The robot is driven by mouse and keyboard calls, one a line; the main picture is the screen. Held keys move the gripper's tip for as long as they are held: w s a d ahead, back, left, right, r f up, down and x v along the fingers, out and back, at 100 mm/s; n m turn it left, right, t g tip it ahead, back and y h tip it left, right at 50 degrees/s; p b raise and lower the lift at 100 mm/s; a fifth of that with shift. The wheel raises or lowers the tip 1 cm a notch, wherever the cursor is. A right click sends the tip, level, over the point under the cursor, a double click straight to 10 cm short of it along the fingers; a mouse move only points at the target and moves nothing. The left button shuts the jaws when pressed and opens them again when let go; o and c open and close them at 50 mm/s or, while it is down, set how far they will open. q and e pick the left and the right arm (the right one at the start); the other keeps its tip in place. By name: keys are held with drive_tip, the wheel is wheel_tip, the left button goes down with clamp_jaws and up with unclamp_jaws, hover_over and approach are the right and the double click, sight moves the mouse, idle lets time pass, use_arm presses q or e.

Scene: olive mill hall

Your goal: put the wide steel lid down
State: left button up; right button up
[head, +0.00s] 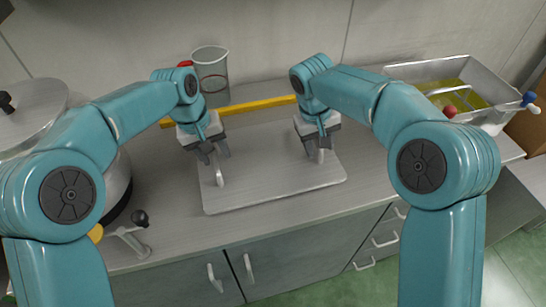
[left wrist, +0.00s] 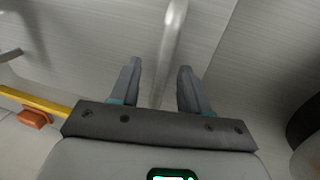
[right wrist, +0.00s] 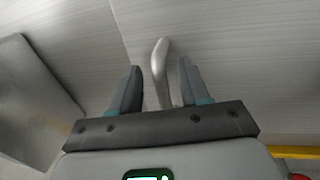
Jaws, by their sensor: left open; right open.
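The wide steel lid (head: 265,178) is a flat rectangular plate with rounded corners and a raised bar handle near each end. It lies flat on the counter. My left gripper (head: 215,158) is open over the left handle (head: 219,173); in the left wrist view this handle (left wrist: 172,40) runs between the parted fingers (left wrist: 158,85). My right gripper (head: 319,144) is open at the right handle (head: 320,156); in the right wrist view that handle (right wrist: 159,65) stands between the parted fingers (right wrist: 158,88). Neither gripper clasps its handle.
A yellow bar (head: 262,104) lies behind the lid. A clear jug (head: 211,75) stands at the back. A lidded steel pot (head: 35,105) and a black-knobbed tap (head: 135,225) are left. A steel basin (head: 468,66) with yellow-green contents stands right.

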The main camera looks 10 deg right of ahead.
use_arm(q)
drive_tip(key=shift+w+r, duration=0.1)
drive_tip(key=shift+r, duration=0.15)
use_arm(e)
drive_tip(key=shift+w, duration=0.1)
drive_tip(key=shift+a+r, duration=0.1)
drive_tip(key=shift+r, duration=0.25)
use_arm(q)
wheel_tip(320, 180, up, 11)
drive_tip(key=a, duration=0.2)
drive_tip(key=shift+s+r, duration=0.2)
drive_tip(key=shift+s, duration=0.2)
use_arm(e)
wheel_tip(320, 180, up, 11)
drive_tip(key=a, duration=0.2)
drive_tip(key=shift+s, duration=0.3)
use_arm(q)
drive_tip(key=shift+w+a, duration=0.1)
use_arm(e)
drive_tip(key=shift+w+a, duration=0.1)
